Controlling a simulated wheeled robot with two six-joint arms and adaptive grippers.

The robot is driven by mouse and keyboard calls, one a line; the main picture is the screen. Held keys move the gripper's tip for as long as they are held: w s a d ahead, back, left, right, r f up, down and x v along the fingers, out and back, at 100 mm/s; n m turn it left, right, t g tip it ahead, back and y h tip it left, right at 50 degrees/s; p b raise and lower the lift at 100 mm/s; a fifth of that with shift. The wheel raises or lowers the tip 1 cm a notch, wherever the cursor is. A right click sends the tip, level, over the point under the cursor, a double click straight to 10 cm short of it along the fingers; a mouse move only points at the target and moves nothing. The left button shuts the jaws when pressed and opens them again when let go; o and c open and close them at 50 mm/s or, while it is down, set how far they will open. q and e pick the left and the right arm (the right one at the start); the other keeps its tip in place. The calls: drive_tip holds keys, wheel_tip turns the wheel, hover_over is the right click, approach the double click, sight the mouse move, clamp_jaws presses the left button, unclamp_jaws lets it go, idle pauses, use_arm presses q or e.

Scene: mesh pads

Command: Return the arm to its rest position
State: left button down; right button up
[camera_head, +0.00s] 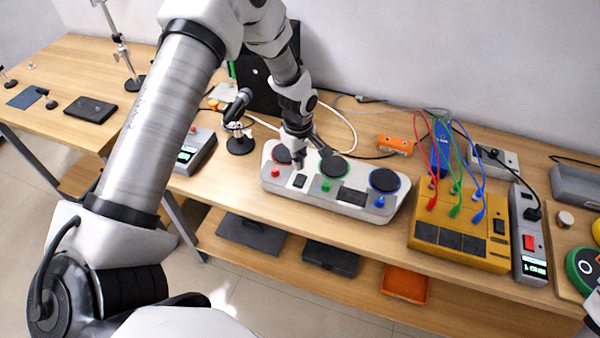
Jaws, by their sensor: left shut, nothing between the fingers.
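My left arm rises from the lower left and bends down over the table. Its gripper (300,160) is shut and empty, over the left part of a white console. This console (341,209) has several round dark pads with red, green and blue rims and matching small buttons. The gripper partly covers the red-rimmed pad (279,154). I cannot tell whether the fingertips touch the console. The green-rimmed pad (334,167) and the blue-rimmed pad (384,180) show clearly. Only a small piece of my right arm shows at the lower right edge.
A yellow box (462,238) with red, green and blue cables stands right of the console, beside a grey power strip (528,240). A microphone (239,105) on a stand is to the left. An orange tray (404,283) lies on the lower shelf.

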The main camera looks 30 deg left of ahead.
idle(0.5)
use_arm(q)
drive_tip(key=s+d+f+m+g+b, duration=0.1)
drive_tip(key=s+d+f+g+b, duration=0.15)
drive_tip(key=s+f, duration=0.6)
drive_tip(key=s+d+f+m+g+b, duration=0.1)
drive_tip(key=s+d+f+b, duration=0.2)
drive_tip(key=s+f, duration=0.6)
drive_tip(key=s+d+m+t+b, duration=0.1)
drive_tip(key=s+d+m+t, duration=0.2)
drive_tip(key=s+m, duration=0.7)
drive_tip(key=shift+s+f+m+b, duration=0.3)
drive_tip(key=shift+s+f+m, duration=0.1)
drive_tip(key=shift+m, duration=0.6)
drive_tip(key=shift+t, duration=0.25)
